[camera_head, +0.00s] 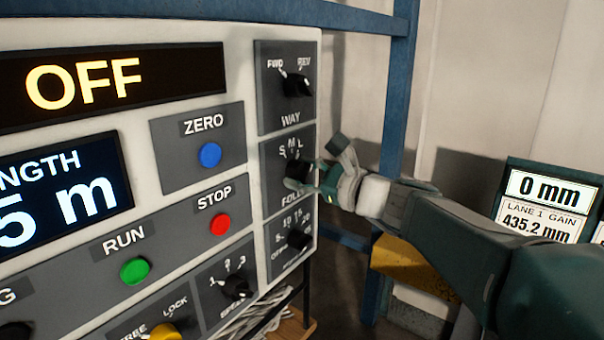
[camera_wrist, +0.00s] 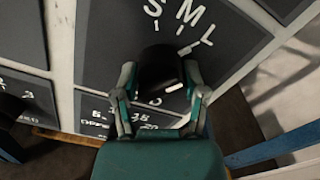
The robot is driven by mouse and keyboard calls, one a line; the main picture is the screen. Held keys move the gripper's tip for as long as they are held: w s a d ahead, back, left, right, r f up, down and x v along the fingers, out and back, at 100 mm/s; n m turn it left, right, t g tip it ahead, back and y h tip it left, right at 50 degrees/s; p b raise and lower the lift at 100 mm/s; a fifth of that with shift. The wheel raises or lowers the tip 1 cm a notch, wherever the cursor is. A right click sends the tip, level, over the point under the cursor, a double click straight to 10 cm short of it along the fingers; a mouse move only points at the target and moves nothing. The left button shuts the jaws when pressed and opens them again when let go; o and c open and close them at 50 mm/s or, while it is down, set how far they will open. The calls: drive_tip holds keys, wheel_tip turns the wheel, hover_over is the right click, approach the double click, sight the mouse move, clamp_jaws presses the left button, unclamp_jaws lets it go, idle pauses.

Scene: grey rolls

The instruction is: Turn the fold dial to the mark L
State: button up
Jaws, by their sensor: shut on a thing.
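The fold dial (camera_head: 297,171) is a black knob on a dark grey plate, with marks S, M and L above it, in the middle of the right column of the panel. In the wrist view the dial (camera_wrist: 158,68) sits between the two fingers of my gripper (camera_wrist: 159,76), which is shut on it from both sides. The L mark (camera_wrist: 207,35) is at the upper right of the knob there. In the head view my gripper (camera_head: 321,172) reaches the dial from the right and hides part of it. I cannot tell which mark the dial points at.
The WAY dial (camera_head: 297,84) is above, and the offset dial (camera_head: 298,238) is close below. A red STOP button (camera_head: 220,224) and a blue ZERO button (camera_head: 210,155) are to the left. A blue frame post (camera_head: 398,100) stands right of the panel, behind my arm.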

drive_tip(key=shift+f, duration=0.1)
drive_tip(key=o, duration=1.2)
drive_tip(key=shift+a, duration=0.1)
drive_tip(key=shift+c, duration=0.2)
drive_tip(key=v, duration=1.2)
